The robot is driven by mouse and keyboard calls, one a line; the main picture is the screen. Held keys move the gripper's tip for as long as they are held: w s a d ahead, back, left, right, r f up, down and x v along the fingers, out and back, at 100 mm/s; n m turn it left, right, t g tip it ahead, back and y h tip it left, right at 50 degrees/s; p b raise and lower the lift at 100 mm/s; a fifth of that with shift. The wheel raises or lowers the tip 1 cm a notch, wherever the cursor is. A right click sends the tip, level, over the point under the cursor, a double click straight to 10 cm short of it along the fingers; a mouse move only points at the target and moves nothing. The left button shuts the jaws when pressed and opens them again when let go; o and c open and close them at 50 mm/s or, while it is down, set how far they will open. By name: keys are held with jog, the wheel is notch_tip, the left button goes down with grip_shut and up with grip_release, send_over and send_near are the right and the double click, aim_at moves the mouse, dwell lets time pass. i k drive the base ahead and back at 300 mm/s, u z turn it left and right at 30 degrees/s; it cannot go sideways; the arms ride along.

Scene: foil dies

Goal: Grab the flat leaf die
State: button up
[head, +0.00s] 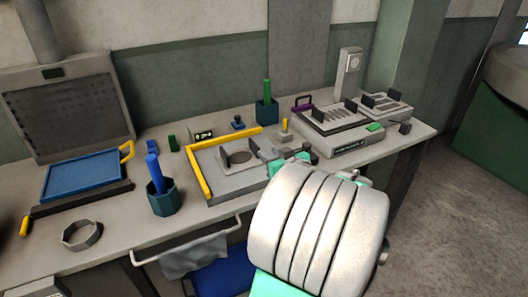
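My gripper (266,157) is over the right side of a grey tray (230,183) with yellow edges, on the workbench.
A blue tray (82,176), an octagonal cup (164,199) with a blue handle and a grey ring (81,236) are at left. A dark cup (267,111) stands behind. A grey machine (338,130) with slotted racks is at right. A cloth (195,258) hangs in front.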

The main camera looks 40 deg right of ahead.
aim_at(334, 117)
jog(key=z, duration=1.9)
